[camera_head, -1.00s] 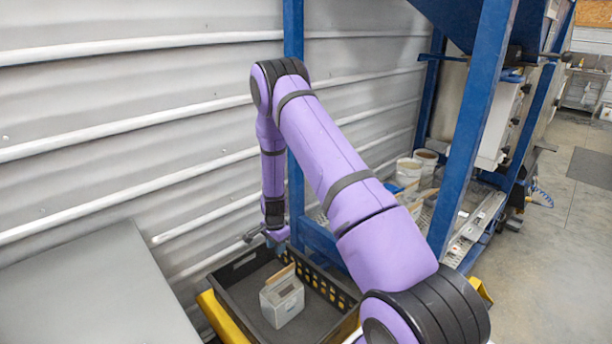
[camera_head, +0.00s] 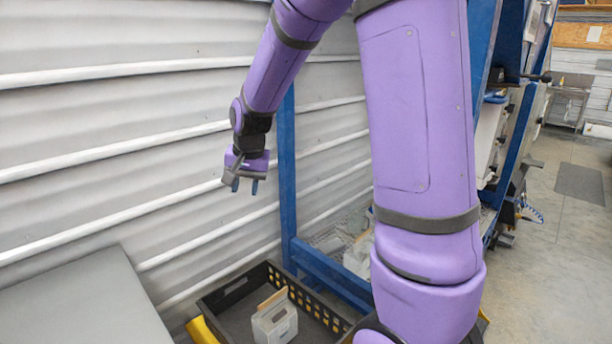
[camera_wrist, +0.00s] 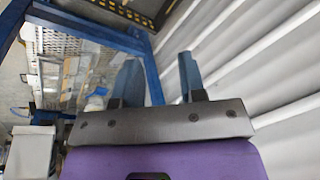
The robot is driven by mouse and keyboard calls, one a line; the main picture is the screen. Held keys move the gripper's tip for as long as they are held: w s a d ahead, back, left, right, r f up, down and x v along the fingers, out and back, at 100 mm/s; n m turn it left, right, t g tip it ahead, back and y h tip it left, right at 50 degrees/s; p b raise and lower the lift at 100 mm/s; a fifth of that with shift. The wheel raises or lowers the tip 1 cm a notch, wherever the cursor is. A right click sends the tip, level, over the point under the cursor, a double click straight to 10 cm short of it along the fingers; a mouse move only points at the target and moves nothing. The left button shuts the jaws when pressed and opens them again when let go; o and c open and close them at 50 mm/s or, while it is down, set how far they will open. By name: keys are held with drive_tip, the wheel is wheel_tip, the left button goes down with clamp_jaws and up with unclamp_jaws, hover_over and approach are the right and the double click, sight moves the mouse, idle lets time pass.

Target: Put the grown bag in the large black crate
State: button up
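A grey-white grown bag (camera_head: 276,325) with a tan upper edge stands inside the large black crate (camera_head: 232,289), at the bottom of the head view. The crate has a row of yellow-looking openings along its far right wall. A corner of the crate also shows at the top of the wrist view (camera_wrist: 128,11). My gripper (camera_head: 245,187) is well above the crate, in front of the corrugated wall. In the wrist view its two blue-grey fingers (camera_wrist: 161,78) are apart with nothing between them. The bag is not visible in the wrist view.
A blue steel frame (camera_head: 287,180) stands just behind the crate. A grey flat surface (camera_head: 80,308) lies to the left, and a yellow part (camera_head: 200,330) shows beside the crate. The corrugated wall (camera_head: 110,130) is close behind my gripper. Open floor lies at the right.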

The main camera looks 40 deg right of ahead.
drive_tip(key=s+a+r+n, duration=0.1)
drive_tip(key=s+r, duration=0.3)
drive_tip(key=s, duration=0.5)
drive_tip(key=s+a+r+n+t, duration=0.1)
drive_tip(key=s+r+n, duration=0.3)
drive_tip(key=s, duration=0.5)
drive_tip(key=s+a+r+n+t, duration=0.1)
drive_tip(key=s+a+r+n, duration=0.2)
drive_tip(key=s, duration=0.6)
wheel_tip(320, 180, up, 2)
drive_tip(key=shift+s+a+r, duration=0.15)
drive_tip(key=shift+a, duration=0.05)
